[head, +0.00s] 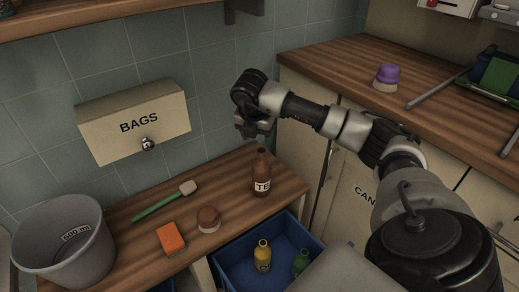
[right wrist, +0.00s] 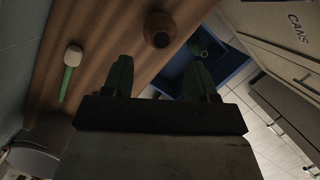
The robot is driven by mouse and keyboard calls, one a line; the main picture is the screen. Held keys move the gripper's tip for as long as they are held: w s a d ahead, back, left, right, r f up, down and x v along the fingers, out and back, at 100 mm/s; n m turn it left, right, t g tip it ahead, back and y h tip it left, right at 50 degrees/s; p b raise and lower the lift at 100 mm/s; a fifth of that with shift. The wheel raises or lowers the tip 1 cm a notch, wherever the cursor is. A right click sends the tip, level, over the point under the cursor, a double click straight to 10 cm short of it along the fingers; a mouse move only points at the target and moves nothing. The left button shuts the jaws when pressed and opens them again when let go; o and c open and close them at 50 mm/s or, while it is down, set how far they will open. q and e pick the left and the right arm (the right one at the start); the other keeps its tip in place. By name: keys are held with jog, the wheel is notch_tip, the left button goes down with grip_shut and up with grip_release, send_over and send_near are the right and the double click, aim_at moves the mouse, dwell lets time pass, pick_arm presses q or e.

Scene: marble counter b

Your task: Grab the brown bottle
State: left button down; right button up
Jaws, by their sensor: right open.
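The brown bottle (head: 261,175) stands upright near the right end of the wooden counter, with part of a white label showing. In the right wrist view the bottle (right wrist: 160,30) is seen from above, beyond the fingertips and near the top edge. My right gripper (head: 252,132) hangs above and slightly behind the bottle, apart from it. In the right wrist view the gripper (right wrist: 158,82) has its two fingers spread with nothing between them. My left gripper is not in view.
A blue crate (head: 228,273) with yellow (head: 262,256) and green (head: 301,262) bottles sits below the counter's front edge. A BAGS box (head: 110,125) juts from the wall.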

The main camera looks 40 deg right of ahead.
aim_at(261, 151)
jog(key=x, duration=0.3)
jog(key=shift+f, duration=0.15)
jog(key=b+x, duration=0.1)
jog(key=x, duration=0.4)
jog(key=shift+s+d+f+b, duration=0.1)
jog(key=shift+d+f+b, duration=0.05)
jog(key=shift+b, duration=0.15)
grip_shut()
